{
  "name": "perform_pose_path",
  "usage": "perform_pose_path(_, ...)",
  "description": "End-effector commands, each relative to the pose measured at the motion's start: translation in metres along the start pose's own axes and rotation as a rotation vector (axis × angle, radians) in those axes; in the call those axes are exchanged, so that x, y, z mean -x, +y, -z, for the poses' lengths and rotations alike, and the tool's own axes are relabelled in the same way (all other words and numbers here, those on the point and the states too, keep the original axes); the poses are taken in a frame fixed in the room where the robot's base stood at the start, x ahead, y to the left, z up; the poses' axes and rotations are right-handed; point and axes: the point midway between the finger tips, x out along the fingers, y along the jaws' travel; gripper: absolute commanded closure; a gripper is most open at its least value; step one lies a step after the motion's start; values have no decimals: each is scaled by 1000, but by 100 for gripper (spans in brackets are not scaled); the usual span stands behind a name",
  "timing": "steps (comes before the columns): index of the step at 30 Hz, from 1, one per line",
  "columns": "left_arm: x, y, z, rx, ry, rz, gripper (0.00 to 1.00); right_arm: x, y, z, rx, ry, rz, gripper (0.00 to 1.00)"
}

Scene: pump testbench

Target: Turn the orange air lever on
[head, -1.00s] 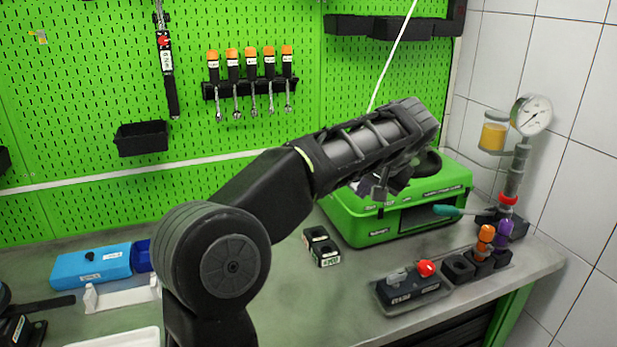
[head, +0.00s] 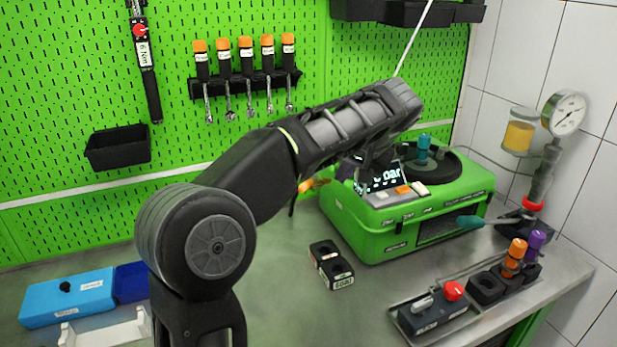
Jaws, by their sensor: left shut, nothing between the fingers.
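An orange lever-like part (head: 306,185) shows just under my left forearm, at the left rear of the green test machine. It is small and partly hidden by the arm, so its exact position cannot be told. My left arm comes in from the lower left and reaches across to the machine. My left gripper (head: 376,160) is shut and empty, mostly hidden below the wrist, in front of the machine's lit display. It is to the right of the orange part and apart from it. My right gripper is not in view.
The green machine (head: 385,237) stands on the grey bench, with a dark block pair (head: 331,265) before it. A switch box with a red knob (head: 453,291), orange-topped (head: 517,248) and purple-topped items and a gauge (head: 564,113) are at right. A blue box (head: 68,297) lies left.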

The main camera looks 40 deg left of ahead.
Motion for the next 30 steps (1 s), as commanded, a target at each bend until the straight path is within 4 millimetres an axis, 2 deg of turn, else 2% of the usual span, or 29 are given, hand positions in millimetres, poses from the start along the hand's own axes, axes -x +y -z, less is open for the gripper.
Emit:
perform_pose_path(11,0,0,0,0,0,0,100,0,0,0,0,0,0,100)
perform_pose_path(17,-9,0,0,-1,-3,1,100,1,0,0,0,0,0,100)
perform_pose_path(23,-35,-1,0,-2,-4,2,100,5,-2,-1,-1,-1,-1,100)
perform_pose_path(30,-83,-1,0,-1,-5,2,100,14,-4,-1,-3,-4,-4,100)
